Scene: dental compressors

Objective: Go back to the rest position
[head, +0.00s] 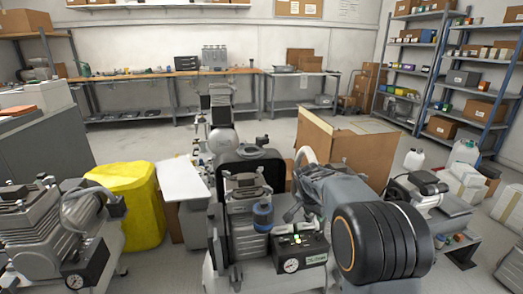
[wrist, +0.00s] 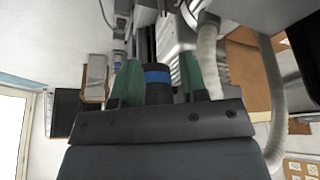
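My gripper (wrist: 160,62) shows in the wrist view with its two green fingers spread apart. A black cylinder with a blue band (wrist: 158,77) appears between them, with a visible gap at the right finger. I cannot tell how deep it lies between the fingers. In the head view the same blue-banded cylinder (head: 262,213) stands upright on the middle compressor (head: 245,190). My grey arm reaches in from the lower right beside it, and the fingers are hard to make out there. A control box (head: 300,250) with a lit green light and a gauge sits just below.
Another compressor (head: 50,225) stands at left, beside a yellow covered bin (head: 128,203). A hose (wrist: 272,95) runs close to the gripper's right side. Open floor lies farther back, before the workbench (head: 160,75).

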